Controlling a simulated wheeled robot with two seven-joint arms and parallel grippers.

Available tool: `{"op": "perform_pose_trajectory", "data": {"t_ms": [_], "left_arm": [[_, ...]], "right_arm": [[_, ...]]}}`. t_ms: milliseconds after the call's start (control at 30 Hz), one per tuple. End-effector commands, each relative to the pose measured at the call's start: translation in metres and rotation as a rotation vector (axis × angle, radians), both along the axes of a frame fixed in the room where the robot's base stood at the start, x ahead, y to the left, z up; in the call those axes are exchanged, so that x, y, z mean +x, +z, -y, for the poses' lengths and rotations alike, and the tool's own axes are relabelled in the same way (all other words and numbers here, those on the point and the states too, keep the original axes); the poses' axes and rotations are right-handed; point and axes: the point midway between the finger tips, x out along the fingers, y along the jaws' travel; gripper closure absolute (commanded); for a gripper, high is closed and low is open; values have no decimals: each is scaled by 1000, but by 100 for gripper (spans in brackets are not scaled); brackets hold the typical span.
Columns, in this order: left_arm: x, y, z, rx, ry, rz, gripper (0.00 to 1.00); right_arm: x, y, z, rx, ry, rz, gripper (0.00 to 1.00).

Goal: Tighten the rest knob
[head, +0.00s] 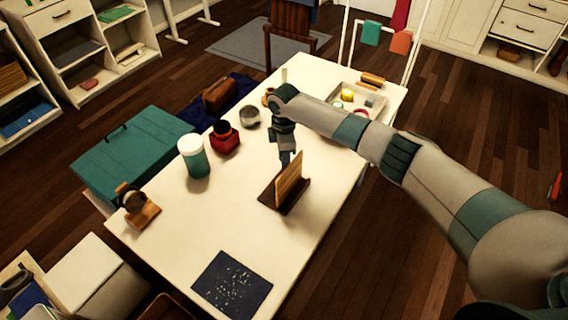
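A small wooden rest (291,181) with an upright tan board on a dark base stands on the white table (200,240), right of its middle. I cannot make out a knob on it; the side behind the board is hidden. My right gripper (286,159) points down just behind the board's upper left edge, very close to it. I cannot tell whether it touches the rest or whether its fingers are open. My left gripper is out of view.
A teal-and-white canister (194,157), a red item (224,138), a grey round bowl (249,117) and a wooden stand (138,207) line the left side. A dark speckled mat (231,285) lies at the near end. A tray (372,98) with small items is at the far right.

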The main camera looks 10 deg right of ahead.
Motion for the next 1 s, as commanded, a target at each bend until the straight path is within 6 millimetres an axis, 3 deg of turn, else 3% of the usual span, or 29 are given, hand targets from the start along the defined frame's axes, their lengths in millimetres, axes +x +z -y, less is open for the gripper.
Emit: {"op": "perform_pose_trajectory", "data": {"t_ms": [233,600,767,1000], "left_arm": [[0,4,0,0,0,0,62],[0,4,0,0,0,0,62],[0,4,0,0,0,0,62],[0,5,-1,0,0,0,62]], "right_arm": [[0,-23,0,-1,-1,-1,62],[0,-27,0,-1,0,0,62],[0,-27,0,-1,0,0,98],[0,-26,0,0,-5,0,100]]}}
